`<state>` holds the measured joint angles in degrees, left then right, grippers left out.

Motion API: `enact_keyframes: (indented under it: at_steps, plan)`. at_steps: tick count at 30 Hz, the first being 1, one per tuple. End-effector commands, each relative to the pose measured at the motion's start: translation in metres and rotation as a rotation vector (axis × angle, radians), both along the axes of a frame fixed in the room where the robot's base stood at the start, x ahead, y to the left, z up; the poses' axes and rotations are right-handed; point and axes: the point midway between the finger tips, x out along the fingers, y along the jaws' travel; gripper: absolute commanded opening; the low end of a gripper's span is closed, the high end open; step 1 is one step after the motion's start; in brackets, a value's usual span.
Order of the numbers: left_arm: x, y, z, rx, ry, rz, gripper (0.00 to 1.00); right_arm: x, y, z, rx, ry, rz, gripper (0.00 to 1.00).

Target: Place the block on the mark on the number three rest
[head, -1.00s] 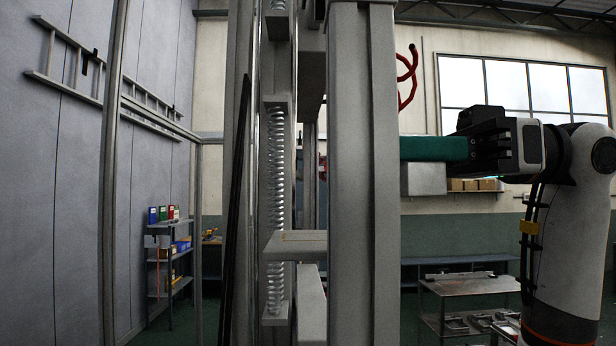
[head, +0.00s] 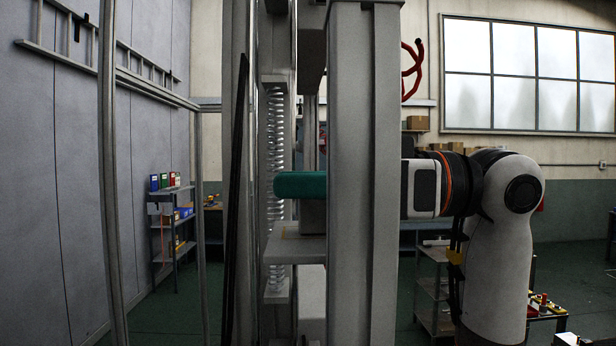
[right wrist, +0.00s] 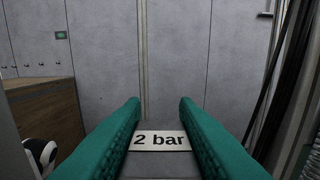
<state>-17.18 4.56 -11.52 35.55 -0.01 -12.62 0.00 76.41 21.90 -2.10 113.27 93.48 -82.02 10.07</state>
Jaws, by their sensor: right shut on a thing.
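My right gripper (head: 300,185) reaches in from the right behind a thick grey post, its green fingers showing left of it. In the right wrist view its two fingers (right wrist: 160,112) are on either side of a grey block (right wrist: 158,160) with a white "2 bar" label. In the head view the block (head: 313,218) hangs below the fingers, partly hidden by the post. It is over a flat grey rest (head: 283,249) with a faint yellowish mark; I cannot tell whether they touch. No number shows on the rest. My left gripper is not in view.
The thick grey post (head: 363,200) stands in front of my right wrist. A coil spring (head: 275,140) stands behind the rest, with a dark upright bar (head: 238,200) to the left. A shelf rack (head: 172,230) is farther back.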

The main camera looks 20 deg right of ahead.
Motion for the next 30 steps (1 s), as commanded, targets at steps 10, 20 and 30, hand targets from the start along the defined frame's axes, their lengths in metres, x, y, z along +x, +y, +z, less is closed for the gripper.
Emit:
enact_keyframes:
  at_steps: [10, 20, 30]
  plan:
    - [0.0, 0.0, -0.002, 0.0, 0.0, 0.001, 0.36, 0.0, 0.0, -0.002, -0.001, 0.0, 0.001, 0.42]
    - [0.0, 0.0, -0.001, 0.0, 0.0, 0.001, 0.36, 0.0, 0.0, -0.001, 0.0, 0.0, 0.001, 0.49]
    - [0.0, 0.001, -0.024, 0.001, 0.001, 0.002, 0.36, -0.013, -0.048, -0.004, 0.001, 0.0, -0.005, 0.49]
